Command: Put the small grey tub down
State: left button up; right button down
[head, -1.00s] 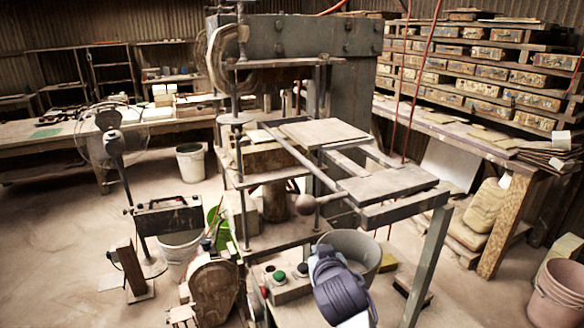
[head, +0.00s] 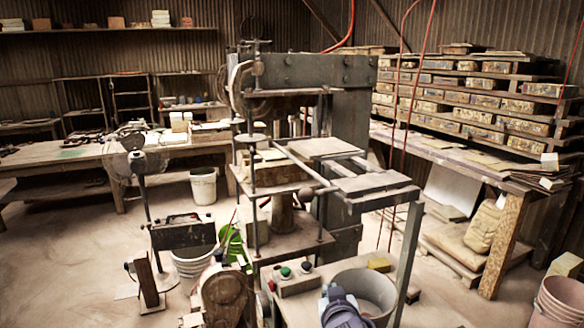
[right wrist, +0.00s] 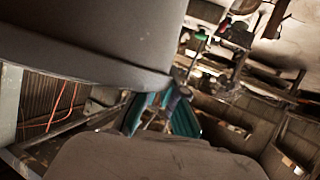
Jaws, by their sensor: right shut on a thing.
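The small grey tub (head: 378,284) is a round, open-topped vessel at the bottom middle of the head view, in front of the press. My right gripper (head: 338,292) is at its left near side, dark blue-grey and cut off by the bottom edge. It is shut on the tub; the exact contact is hard to see. In the right wrist view the tub's grey wall (right wrist: 75,45) fills the upper left, close to the teal-edged fingers (right wrist: 166,108). The tub's underside is hidden, so I cannot tell whether it touches anything. My left gripper is not in view.
The press (head: 320,75) stands behind the tub, with a metal side table (head: 375,182) above and beyond it. A button box (head: 296,281) is just left of the tub. A pink bucket (head: 558,303) stands at lower right. Open floor (head: 85,245) lies at left.

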jog(key=s, duration=0.1)
jog(key=s+d+f+h, duration=0.1)
jog(key=s, duration=0.1)
jog(key=shift+d+f+m, duration=0.1)
jog(key=shift+f+m, duration=0.1)
jog(key=shift+m, duration=0.2)
jog(key=s+d+r+m+g+h, duration=0.1)
jog(key=s+d, duration=0.3)
jog(key=s, duration=0.4)
jog(key=s+d+m+h, duration=0.4)
jog(key=s+d, duration=0.1)
jog(key=s, duration=0.4)
jog(key=shift+r+g+h, duration=0.3)
jog(key=shift+r+g, duration=0.05)
jog(key=shift+g, duration=0.05)
